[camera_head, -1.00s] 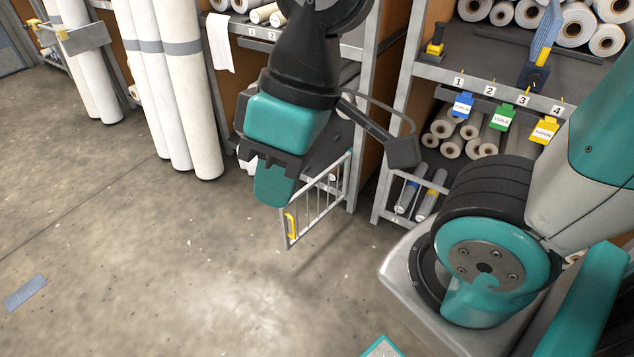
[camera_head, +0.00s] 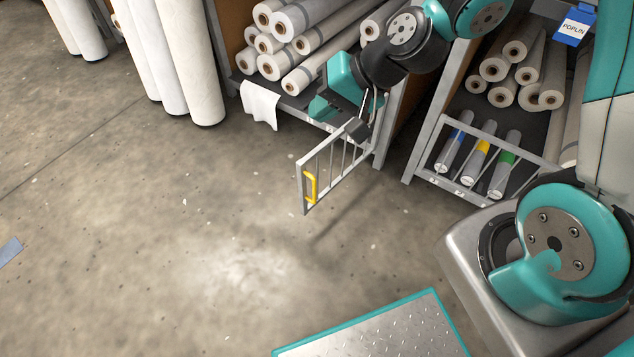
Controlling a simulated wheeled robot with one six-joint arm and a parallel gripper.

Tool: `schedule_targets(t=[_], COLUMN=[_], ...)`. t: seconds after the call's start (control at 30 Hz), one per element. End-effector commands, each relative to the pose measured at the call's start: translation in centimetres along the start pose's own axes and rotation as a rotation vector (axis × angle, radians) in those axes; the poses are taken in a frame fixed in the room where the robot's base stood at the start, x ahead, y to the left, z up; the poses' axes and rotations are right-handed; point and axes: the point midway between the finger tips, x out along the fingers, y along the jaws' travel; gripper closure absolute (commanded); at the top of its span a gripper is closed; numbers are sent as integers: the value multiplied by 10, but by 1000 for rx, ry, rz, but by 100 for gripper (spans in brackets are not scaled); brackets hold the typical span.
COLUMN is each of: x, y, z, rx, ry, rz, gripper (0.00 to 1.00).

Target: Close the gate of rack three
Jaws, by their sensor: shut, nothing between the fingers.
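A pale barred gate (camera_head: 336,158) stands swung out from the foot of a rack (camera_head: 380,145), over the floor. Its free end, with a yellow handle (camera_head: 310,187), points toward the lower left. No rack number shows on it now.
White fabric rolls (camera_head: 305,40) fill the rack's shelf, with a white cloth (camera_head: 261,104) hanging at its edge. Tall rolls (camera_head: 190,60) stand at the upper left. The right rack has a closed barred front (camera_head: 470,185) before coloured-banded tubes. The floor left of the gate is clear.

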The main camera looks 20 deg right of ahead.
Motion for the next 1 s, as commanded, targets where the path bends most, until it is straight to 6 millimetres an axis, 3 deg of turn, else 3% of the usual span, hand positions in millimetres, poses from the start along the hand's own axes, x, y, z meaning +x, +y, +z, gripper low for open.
schedule_targets(t=[0.03, 0.1, 0.2, 0.3, 0.4, 0.5, 0.67, 1.0], x=[45, 77, 113, 136, 149, 155, 167, 233], y=[50, 93, 150, 195, 224, 237, 241, 248], z=[-2, -12, -21, -24, -25, -25, -31, -57], rx=[105, 237, 404, 532, 615, 656, 663, 659], ry=[44, 124, 231, 318, 378, 410, 420, 418], rz=[-5, -19, -27, -27, -24, -23, -22, -23], gripper=[100, 100, 100, 100, 100, 100, 100, 100])
